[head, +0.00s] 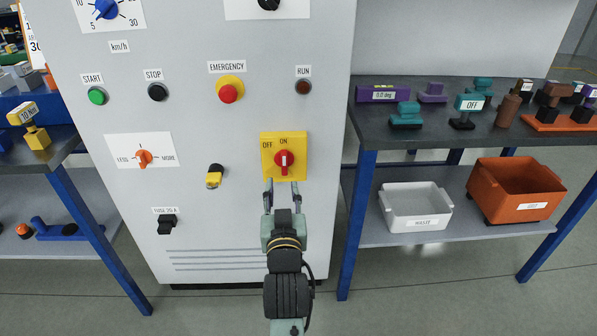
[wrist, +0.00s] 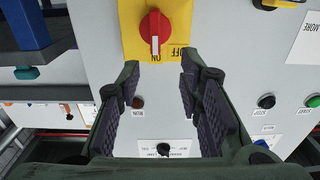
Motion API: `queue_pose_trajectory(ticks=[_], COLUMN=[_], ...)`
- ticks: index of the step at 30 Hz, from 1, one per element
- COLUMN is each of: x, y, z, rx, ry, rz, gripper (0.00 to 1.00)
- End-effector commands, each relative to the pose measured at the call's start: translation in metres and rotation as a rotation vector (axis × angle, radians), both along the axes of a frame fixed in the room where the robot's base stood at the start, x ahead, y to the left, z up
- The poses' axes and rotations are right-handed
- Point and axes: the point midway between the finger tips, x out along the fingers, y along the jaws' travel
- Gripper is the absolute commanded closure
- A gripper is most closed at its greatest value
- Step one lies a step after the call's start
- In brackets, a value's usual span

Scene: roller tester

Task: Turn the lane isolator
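The lane isolator is a red rotary knob (head: 284,163) on a yellow plate (head: 269,173) marked OFF and ON, on the front of the grey cabinet. Its handle stands upright, with the white mark toward ON. The wrist view shows the knob (wrist: 154,30) upside down at top centre, on its yellow plate (wrist: 129,18). My gripper (head: 281,186) is open and empty, its two fingers apart. In the head view its fingertips appear just below the knob. In the wrist view my gripper (wrist: 160,72) has nothing between its fingertips, and the knob shows beyond them.
The cabinet (head: 215,130) also bears a red emergency button (head: 229,92), a yellow-and-black key switch (head: 214,176), a fuse switch (head: 167,222) and an orange dial (head: 145,158). A bench (head: 440,136) with tools stands right, above a white bin (head: 415,205) and an orange bin (head: 512,190).

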Motion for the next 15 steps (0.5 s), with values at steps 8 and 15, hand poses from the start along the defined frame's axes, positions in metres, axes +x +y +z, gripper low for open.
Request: queue_pose_trajectory(ticks=[8,15], x=[0.025,0.071], y=[-0.006,-0.006], z=[-0.004,-0.003], rx=[-0.001,-0.001], ry=[0.016,0.015], rz=[-0.013,-0.013], gripper=[0.67,0.67])
